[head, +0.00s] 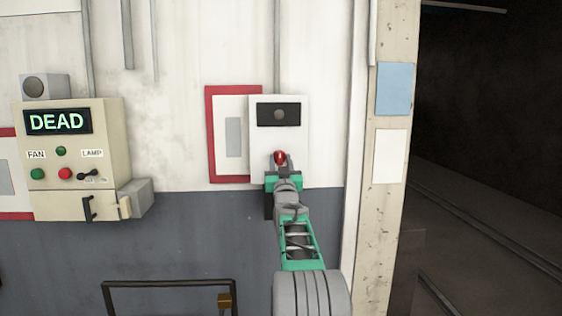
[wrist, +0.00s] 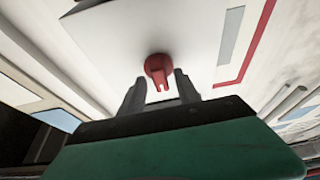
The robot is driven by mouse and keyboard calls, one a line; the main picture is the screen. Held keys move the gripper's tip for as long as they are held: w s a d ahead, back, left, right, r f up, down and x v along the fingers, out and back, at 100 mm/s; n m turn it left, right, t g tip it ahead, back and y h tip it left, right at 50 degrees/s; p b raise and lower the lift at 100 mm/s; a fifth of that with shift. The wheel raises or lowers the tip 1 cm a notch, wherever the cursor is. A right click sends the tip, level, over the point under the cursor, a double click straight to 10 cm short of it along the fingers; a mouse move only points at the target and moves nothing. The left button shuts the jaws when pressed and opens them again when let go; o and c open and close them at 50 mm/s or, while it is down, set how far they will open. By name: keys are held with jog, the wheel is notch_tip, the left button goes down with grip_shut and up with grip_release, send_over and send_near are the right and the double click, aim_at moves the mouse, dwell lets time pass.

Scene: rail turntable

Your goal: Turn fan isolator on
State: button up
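A white wall box (head: 299,134) in the head view has a dark window (head: 279,115) and a red rotary knob (head: 279,157) below it. The knob also shows in the wrist view (wrist: 158,68), with a grip ending in two short prongs toward the bottom of that picture. My gripper (head: 281,167) is in front of the knob. In the wrist view its two dark fingers (wrist: 160,80) stand apart on either side of the knob, with visible gaps. Nothing is held. My gripper hides the lower part of the box in the head view.
A beige panel (head: 113,140) at left has a lit "DEAD" display (head: 57,121), FAN and LAMP labels and buttons. A red-framed board (head: 211,135) adjoins the white box. A dark metal rail (head: 170,283) stands below. A pillar (head: 391,215) borders a dark tunnel at right.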

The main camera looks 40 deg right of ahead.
grip_shut()
